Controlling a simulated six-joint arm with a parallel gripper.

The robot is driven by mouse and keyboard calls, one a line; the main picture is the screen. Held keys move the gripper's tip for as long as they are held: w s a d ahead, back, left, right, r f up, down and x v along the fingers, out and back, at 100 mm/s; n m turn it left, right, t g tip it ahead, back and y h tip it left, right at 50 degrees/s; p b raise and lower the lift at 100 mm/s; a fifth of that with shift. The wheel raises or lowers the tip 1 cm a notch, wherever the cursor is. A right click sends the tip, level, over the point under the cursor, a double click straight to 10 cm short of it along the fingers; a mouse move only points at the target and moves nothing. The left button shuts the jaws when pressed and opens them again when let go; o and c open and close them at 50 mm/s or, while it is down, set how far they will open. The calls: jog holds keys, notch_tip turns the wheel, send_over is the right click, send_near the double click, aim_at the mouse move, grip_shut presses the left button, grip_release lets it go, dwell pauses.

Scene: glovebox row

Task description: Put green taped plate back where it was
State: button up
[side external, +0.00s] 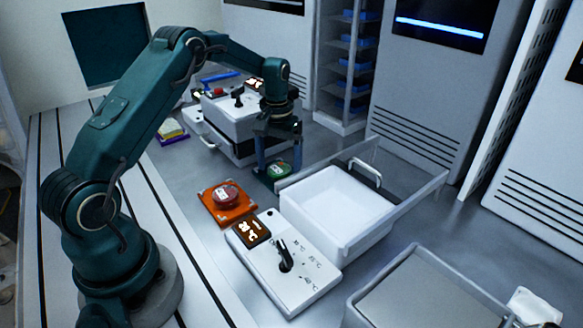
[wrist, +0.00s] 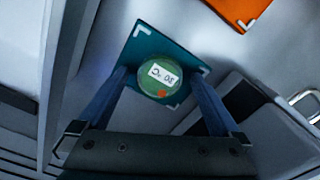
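The green taped plate (side external: 279,169) is a small round dish lying on a teal square mat (side external: 264,178). In the wrist view the plate (wrist: 160,88) shows a white label reading 30 °C and an orange-red spot, and the teal mat (wrist: 143,42) has white corner marks. My gripper (side external: 280,174) is lowered over the mat, pointing down. Its fingers stand on either side of the plate; in the wrist view my gripper (wrist: 160,76) looks open, with narrow gaps between the fingers and the dish.
A red dish (side external: 226,194) sits on an orange mat (side external: 212,208). An open drawer with a white bin (side external: 345,242) is close on the right. A white control box with a lever (side external: 305,275) stands in front. A grey-white machine (side external: 225,118) stands behind my gripper.

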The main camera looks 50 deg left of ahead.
aim_at(279, 168)
jog(key=s+d+r+m+t, duration=0.1)
jog(key=d+r, duration=0.1)
jog(key=r, duration=0.7)
jog(key=s+d+r, duration=0.2)
jog(key=d+r, duration=0.1)
jog(key=r, duration=0.5)
jog(key=s+d+f+m+t, duration=0.1)
jog(key=s+d+m+t, duration=0.1)
jog(key=s+d, duration=0.3)
jog(key=s+d+f+m+t, duration=0.1)
jog(key=s+d, duration=0.4)
jog(key=s, duration=0.7)
jog(key=shift+m+t, duration=0.7)
jog(key=shift+t, duration=0.1)
jog(key=shift+f, duration=0.1)
